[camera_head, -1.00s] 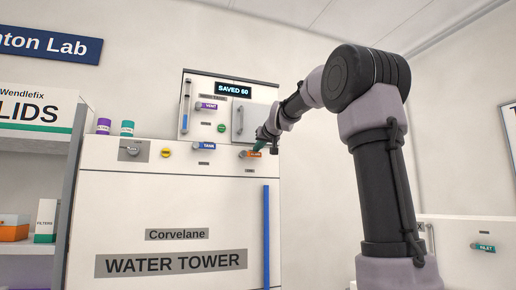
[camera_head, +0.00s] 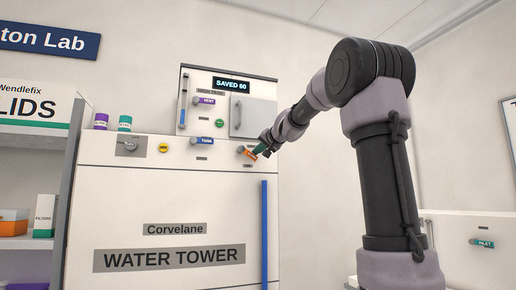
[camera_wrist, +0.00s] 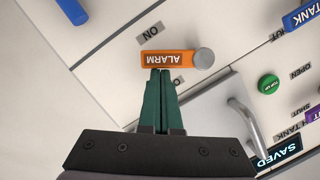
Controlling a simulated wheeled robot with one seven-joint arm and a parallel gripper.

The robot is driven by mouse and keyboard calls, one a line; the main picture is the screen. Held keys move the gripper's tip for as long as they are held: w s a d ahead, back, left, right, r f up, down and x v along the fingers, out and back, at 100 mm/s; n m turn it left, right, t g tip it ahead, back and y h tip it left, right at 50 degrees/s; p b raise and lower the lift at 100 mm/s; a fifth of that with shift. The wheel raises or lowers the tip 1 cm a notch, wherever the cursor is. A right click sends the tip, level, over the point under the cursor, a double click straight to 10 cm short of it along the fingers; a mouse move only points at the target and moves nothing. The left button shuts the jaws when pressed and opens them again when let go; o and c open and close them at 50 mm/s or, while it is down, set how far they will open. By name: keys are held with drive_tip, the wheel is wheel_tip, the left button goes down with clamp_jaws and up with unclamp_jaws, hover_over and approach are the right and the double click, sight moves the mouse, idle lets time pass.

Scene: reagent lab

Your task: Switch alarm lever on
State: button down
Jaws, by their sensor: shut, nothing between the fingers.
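The orange alarm lever (camera_head: 251,154) is on the right of the water tower's front panel, slanting down to the right from its round pivot. In the wrist view the lever (camera_wrist: 168,59), marked ALARM, appears upside down, with its grey pivot at the right end. The ON label (camera_wrist: 151,32) lies on the side away from my fingers; another label is partly hidden behind them. My gripper (camera_wrist: 160,74) is shut and empty, its green fingertips at the lever's upper edge, apparently touching it. In the head view my gripper (camera_head: 262,150) partly overlaps the lever.
The blue TANK lever (camera_head: 203,141) is left of the alarm lever. Above are the purple VENT lever (camera_head: 206,101), a green button (camera_head: 219,124) and a door handle (camera_head: 238,115) close to my gripper. A vertical blue bar (camera_head: 265,230) runs below. A shelf stands at the left.

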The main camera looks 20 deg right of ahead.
drive_tip(key=f+m, duration=0.1)
drive_tip(key=m, duration=0.1)
drive_tip(key=a+f+m+y, duration=0.1)
drive_tip(key=m, duration=0.1)
drive_tip(key=shift+f+m+t, duration=0.3)
drive_tip(key=shift+f+m, duration=0.1)
drive_tip(key=m, duration=0.1)
drive_tip(key=a+f+m+t+y, duration=0.1)
drive_tip(key=m, duration=0.1)
drive_tip(key=shift+a+f, duration=0.1)
drive_tip(key=shift+f, duration=0.05)
drive_tip(key=shift+a+f, duration=0.15)
drive_tip(key=shift+a, duration=0.25)
drive_tip(key=shift+d, duration=0.5)
drive_tip(key=d, duration=0.3)
drive_tip(key=shift+f, duration=0.1)
drive_tip(key=v, duration=1)
